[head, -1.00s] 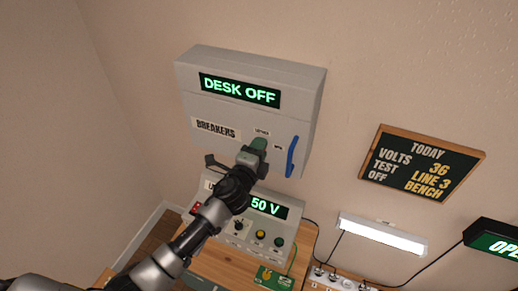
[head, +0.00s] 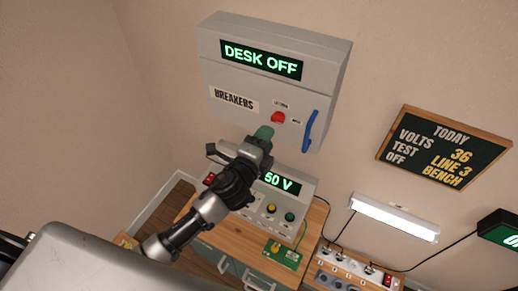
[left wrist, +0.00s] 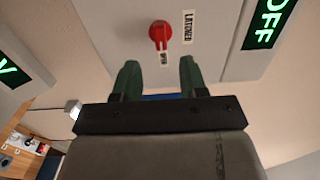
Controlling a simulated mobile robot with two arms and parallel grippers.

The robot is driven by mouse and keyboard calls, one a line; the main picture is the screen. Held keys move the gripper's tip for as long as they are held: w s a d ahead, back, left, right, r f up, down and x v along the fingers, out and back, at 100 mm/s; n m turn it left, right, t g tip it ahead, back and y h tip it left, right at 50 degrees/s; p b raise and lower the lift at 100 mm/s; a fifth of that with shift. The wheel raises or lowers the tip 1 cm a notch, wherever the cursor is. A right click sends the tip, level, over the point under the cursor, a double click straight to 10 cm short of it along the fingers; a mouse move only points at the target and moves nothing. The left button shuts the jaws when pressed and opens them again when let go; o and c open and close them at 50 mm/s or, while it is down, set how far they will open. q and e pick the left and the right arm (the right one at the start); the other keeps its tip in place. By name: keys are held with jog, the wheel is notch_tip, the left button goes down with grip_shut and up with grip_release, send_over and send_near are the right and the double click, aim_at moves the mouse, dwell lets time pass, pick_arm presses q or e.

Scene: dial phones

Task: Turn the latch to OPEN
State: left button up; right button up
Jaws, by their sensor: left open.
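The latch is a red knob (head: 278,117) on the front of the grey breaker box (head: 235,77). It also shows in the left wrist view (left wrist: 160,36), with a LATCHED label (left wrist: 188,27) at its right and a small OPEN label (left wrist: 163,59) below it. Its raised grip appears to run toward the OPEN label. My left gripper (head: 264,133) is just below the knob in the head view. In the left wrist view its green fingertips (left wrist: 159,66) are spread, with nothing between them, apart from the knob. My right gripper is not in view.
A blue handle (head: 310,130) is on the box's right side. The box display reads DESK OFF. Below, a panel (head: 295,184) showing 50 V stands on a wooden desk (head: 218,233), partly behind my left arm. A chalkboard (head: 444,147) hangs at the right.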

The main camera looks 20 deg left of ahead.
pick_arm(q)
jog(key=s, duration=0.3)
jog(key=shift+s+a, duration=0.35)
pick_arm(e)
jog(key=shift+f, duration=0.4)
pick_arm(q)
jog(key=s+a+f+n+g+y, duration=0.1)
jog(key=s+a+f+n+g, duration=0.15)
jog(key=f, duration=0.75)
jog(key=s+a+f+n+g+y, duration=0.1)
jog(key=s+a+f+n+g, duration=0.15)
jog(key=f, duration=0.75)
jog(key=s+a+f+n+g+y, duration=0.1)
jog(key=s+a+f+n+g, duration=0.15)
jog(key=f, duration=0.85)
jog(key=s+a+f+n+g, duration=0.2)
jog(key=s+f+n+g, duration=0.3)
jog(key=s+f, duration=0.85)
jog(key=s+f+n+g, duration=0.2)
jog(key=s+f, duration=0.1)
jog(key=s, duration=0.7)
jog(key=s+f+n+g, duration=0.2)
jog(key=s+f+n, duration=0.1)
jog(key=s, duration=0.7)
jog(key=shift+s+a+f, duration=0.15)
jog(key=shift+s+f, duration=0.05)
jog(key=shift+s, duration=0.05)
jog(key=shift+n, duration=0.25)
